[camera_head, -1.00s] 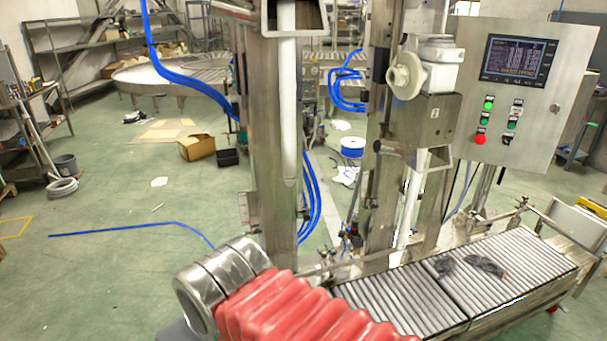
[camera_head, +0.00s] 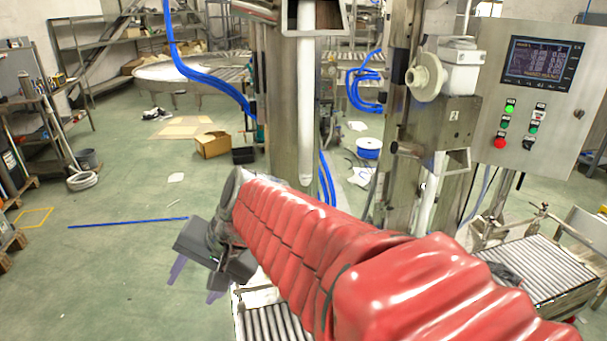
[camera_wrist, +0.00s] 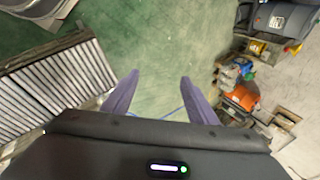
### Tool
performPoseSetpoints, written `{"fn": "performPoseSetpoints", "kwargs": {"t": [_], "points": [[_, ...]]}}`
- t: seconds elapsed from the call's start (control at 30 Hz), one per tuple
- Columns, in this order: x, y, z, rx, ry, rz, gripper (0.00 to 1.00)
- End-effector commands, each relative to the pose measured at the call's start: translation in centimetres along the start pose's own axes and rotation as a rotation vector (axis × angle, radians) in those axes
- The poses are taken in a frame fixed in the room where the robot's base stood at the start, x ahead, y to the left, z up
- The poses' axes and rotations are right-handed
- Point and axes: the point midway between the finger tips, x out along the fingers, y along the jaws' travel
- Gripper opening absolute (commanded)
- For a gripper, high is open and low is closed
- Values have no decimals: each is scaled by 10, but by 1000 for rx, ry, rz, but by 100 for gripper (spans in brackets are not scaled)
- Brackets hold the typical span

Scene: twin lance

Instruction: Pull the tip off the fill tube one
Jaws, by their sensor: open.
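A white fill tube (camera_head: 306,110) hangs upright from the nearer metal column in the head view. Its rounded lower tip (camera_head: 305,178) shows just above my red-sleeved arm. A second white fill tube (camera_head: 425,200) hangs farther right, under a box marked 2. I take the nearer one as tube one, though its own number is not visible. My gripper (camera_head: 195,284) is to the left of and below the nearer tube's tip, with its purple fingers pointing down. In the wrist view my gripper (camera_wrist: 160,80) is open and empty, with floor between the fingers. Neither tube shows there.
A roller conveyor (camera_head: 545,265) runs at the lower right, partly hidden by my arm; rollers (camera_wrist: 55,85) also show at the left in the wrist view. A control panel (camera_head: 530,95) stands at right. A cardboard box (camera_head: 212,146) lies on the floor. The left floor is mostly open.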

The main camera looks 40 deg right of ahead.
Motion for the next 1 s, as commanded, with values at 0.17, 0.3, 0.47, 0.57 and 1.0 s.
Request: {"fn": "performPoseSetpoints", "kwargs": {"t": [0.17,0.3,0.47,0.57,1.0], "points": [[6,-10,-57,342,-19,-107,53],[7,-12,-107,603,-30,-205,53],[3,-4,-172,895,-39,-331,53],[-2,8,-215,1074,-45,-419,53],[-50,132,-395,1779,-75,-885,53]]}}
